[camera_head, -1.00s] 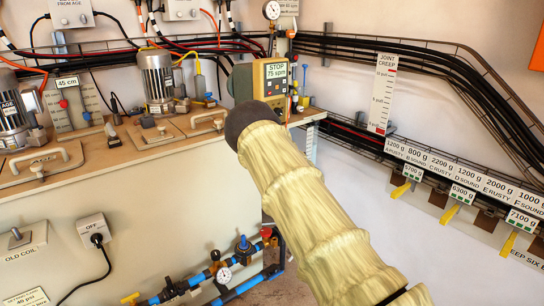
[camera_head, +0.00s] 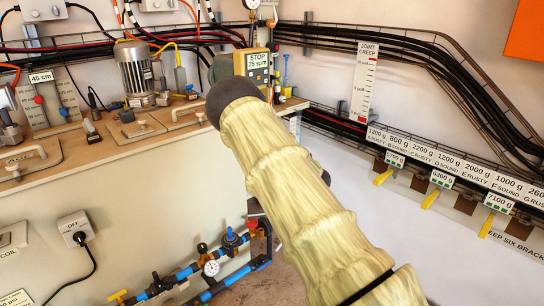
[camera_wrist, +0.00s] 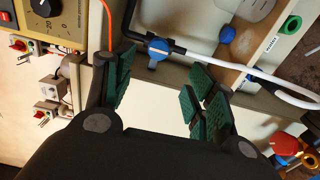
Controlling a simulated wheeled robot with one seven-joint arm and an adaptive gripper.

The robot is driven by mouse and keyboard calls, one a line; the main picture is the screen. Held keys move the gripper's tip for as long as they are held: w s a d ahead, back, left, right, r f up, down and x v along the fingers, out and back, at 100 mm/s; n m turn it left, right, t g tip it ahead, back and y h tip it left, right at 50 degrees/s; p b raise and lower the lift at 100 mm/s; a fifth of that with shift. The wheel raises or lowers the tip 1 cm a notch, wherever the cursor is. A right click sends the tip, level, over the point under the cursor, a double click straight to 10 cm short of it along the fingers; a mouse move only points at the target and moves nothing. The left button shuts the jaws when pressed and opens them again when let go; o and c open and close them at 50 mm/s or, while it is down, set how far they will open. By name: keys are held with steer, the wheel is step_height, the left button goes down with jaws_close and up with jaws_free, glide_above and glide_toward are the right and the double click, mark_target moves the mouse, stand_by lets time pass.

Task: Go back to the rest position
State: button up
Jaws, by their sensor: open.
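In the wrist view my gripper (camera_wrist: 163,95) shows its green-padded fingers spread apart, with nothing between them. Beyond the fingers is the edge of a bench with a blue valve handle (camera_wrist: 158,47) on a dark pipe. In the head view my arm, in a cream ribbed cover, reaches up from the lower right to the middle. Its dark end hides part of the bench's back corner, and my gripper's fingers cannot be made out there.
The bench (camera_head: 110,175) carries a motor (camera_head: 137,72), hatches with handles and a box with a "STOP 75 spm" sign (camera_head: 258,61). Blue pipes (camera_head: 185,273) with valves run low in front. Labelled brackets (camera_head: 440,178) line the right wall. A white hose (camera_wrist: 258,80) crosses the wrist view.

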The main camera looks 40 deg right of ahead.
stand_by(0.4)
steer(key=s+a+f+m+g+h, duration=0.1)
steer(key=s+a+f+m+g, duration=0.15)
steer(key=s+f, duration=0.4)
steer(key=s+a+f+m+g+h, duration=0.1)
steer(key=s+a+f+m+g, duration=0.2)
steer(key=f, duration=0.7)
steer(key=s+a+f+m+g+h, duration=0.1)
steer(key=s+a+f+m+h, duration=0.1)
steer(key=s+a+f+m, duration=0.45)
steer(key=s+a+f+m+g+y, duration=0.1)
steer(key=s+a+f+m+g, duration=0.1)
steer(key=s+a+f, duration=0.4)
steer(key=s+a+f+m+g, duration=0.1)
steer(key=s+a+f+g, duration=0.25)
steer(key=s, duration=0.55)
steer(key=s+a+f+m+g+y, duration=0.1)
steer(key=s+a+f+m+g, duration=0.1)
steer(key=s+a+f, duration=0.4)
steer(key=s+a+r+m+g+y, duration=0.1)
steer(key=s+a+g, duration=0.1)
steer(key=s+a, duration=0.5)
steer(key=s+a+r+m+g, duration=0.1)
steer(key=s+a+g, duration=0.15)
steer(key=s, duration=0.85)
step_height(320, 180, up, 24)
steer(key=p, duration=2.5)
steer(key=shift+w+a+r, duration=0.15)
steer(key=shift+w+a, duration=0.1)
steer(key=shift+w, duration=0.1)
